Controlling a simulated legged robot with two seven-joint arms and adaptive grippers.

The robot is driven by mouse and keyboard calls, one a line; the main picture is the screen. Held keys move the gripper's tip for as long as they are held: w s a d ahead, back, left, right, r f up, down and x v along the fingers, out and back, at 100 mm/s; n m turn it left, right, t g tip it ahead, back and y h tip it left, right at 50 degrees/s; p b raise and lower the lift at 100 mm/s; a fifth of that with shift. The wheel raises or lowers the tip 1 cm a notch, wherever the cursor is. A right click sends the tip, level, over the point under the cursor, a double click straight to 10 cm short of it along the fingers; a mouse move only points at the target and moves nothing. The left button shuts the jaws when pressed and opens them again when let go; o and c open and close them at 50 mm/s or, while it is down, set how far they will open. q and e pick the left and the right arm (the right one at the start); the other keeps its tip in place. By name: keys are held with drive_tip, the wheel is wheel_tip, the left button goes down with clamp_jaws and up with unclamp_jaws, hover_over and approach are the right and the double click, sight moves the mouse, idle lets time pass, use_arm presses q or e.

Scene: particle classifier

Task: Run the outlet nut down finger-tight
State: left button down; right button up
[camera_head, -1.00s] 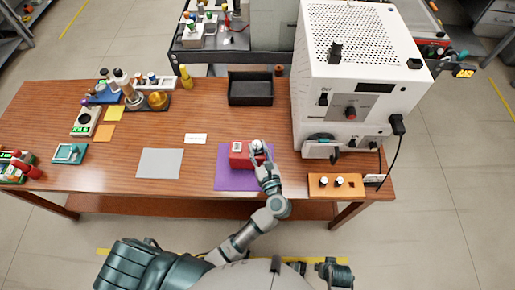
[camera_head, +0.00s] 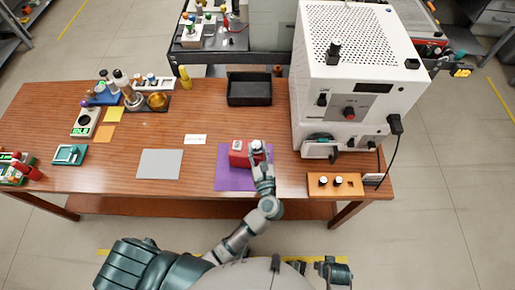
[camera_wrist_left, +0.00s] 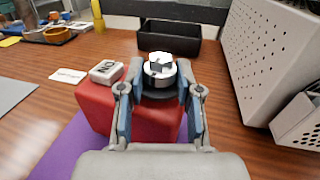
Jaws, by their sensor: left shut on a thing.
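A red block-like body (camera_head: 238,157) with a white-topped piece (camera_wrist_left: 106,72) sits on a purple mat (camera_head: 228,181). At its right end is a round fitting, a dark ring under a bright silver-white top (camera_wrist_left: 161,68), which I take to be the outlet nut. My left gripper (camera_head: 258,156) reaches it from the front. In the left wrist view its two fingers (camera_wrist_left: 160,92) stand on either side of the dark ring and are shut on it. The fitting looks upright; its thread and seat are hidden.
A white machine (camera_head: 310,115) stands close on the right, with an orange-brown block (camera_head: 335,190) holding small knobs before it. A black bin (camera_head: 250,90) is behind. A grey pad (camera_head: 160,164) and small white card (camera_head: 195,139) lie left, with open tabletop between.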

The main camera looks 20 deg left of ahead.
use_arm(q)
drive_tip(key=shift+a+r, duration=0.1)
idle(0.5)
drive_tip(key=c, duration=0.8)
unclamp_jaws()
drive_tip(key=shift+o, duration=0.2)
drive_tip(key=v, duration=1.2)
